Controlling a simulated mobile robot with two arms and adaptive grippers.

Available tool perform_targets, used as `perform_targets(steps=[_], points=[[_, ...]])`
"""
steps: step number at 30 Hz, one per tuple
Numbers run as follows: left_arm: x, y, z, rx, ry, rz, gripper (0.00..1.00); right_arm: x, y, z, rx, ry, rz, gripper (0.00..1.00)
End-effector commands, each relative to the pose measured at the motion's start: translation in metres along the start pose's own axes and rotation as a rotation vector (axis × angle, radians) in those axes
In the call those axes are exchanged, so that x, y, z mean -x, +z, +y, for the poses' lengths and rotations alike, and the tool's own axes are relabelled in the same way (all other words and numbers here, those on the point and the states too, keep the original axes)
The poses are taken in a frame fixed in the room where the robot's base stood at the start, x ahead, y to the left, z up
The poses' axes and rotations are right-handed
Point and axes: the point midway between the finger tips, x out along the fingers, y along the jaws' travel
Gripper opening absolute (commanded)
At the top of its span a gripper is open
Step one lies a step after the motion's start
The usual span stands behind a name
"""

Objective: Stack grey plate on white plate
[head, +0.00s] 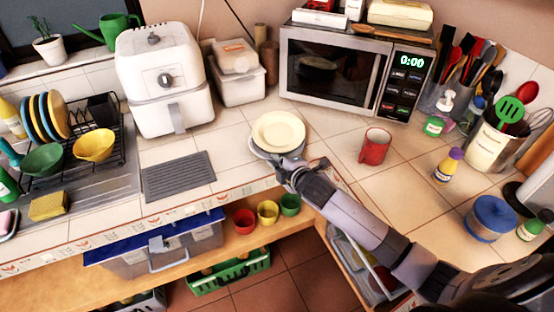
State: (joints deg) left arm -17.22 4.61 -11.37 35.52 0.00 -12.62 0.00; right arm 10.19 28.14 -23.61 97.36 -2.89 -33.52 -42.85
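A pale cream-white plate (279,131) lies on the tiled counter in front of the microwave. A grey rim (256,151), which looks like the grey plate, shows along its front left edge. The two overlap in the picture, and I cannot tell how they rest on each other. My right gripper (292,164) is at the front right edge of the plates, close to the grey rim. Its fingers are small and partly hidden, so I cannot tell whether they grip the rim. My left gripper is not in view.
A red mug (375,147) stands right of the plates, and a microwave (340,72) behind them. A grey mat (178,176) and a white air fryer (164,80) are to the left. The counter's front edge runs just below the plates. Tiles around the mug are clear.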

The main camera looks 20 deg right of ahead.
Motion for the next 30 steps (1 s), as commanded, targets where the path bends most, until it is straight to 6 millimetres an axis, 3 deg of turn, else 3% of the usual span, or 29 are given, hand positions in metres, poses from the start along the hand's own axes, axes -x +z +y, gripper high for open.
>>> perform_targets(steps=[4,14,25,30], points=[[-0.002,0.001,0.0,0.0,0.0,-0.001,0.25,-0.002,0.0,-0.002,0.002,0.006,0.002,0.0],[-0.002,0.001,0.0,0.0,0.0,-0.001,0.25,-0.002,0.001,-0.004,0.0,-0.001,0.0,0.25],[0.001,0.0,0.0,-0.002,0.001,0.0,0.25,0.001,-0.001,0.002,-0.001,0.0,0.001,0.25],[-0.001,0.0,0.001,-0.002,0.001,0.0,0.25,0.019,0.0,0.001,0.002,-0.002,0.001,0.25]])
